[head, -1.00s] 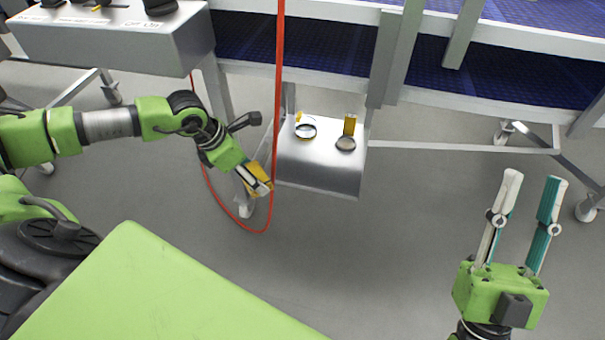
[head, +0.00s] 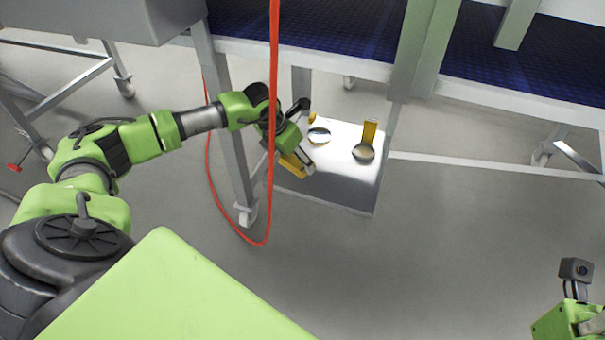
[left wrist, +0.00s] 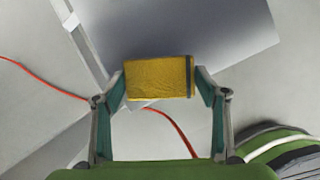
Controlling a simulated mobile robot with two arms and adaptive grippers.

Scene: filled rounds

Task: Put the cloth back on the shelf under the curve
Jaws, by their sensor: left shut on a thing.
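The yellow folded cloth (head: 291,166) has a dark stripe near one end, seen in the left wrist view (left wrist: 158,78). My left gripper (head: 301,158) is shut on it, with a finger at each end. The metal shelf (head: 340,185) sits low under the conveyor curve (head: 330,62). The cloth is at the shelf's left edge in the head view; I cannot tell whether it touches the shelf. Only part of my right gripper's body (head: 568,322) shows at the lower right edge; its fingers are out of the picture.
Two round, shiny items, one at the left (head: 319,136) and one at the right (head: 363,152), lie on the shelf with yellow pieces by them. A red cable (head: 273,100) hangs in front of my left arm. A frame leg (head: 236,150) stands left of the shelf.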

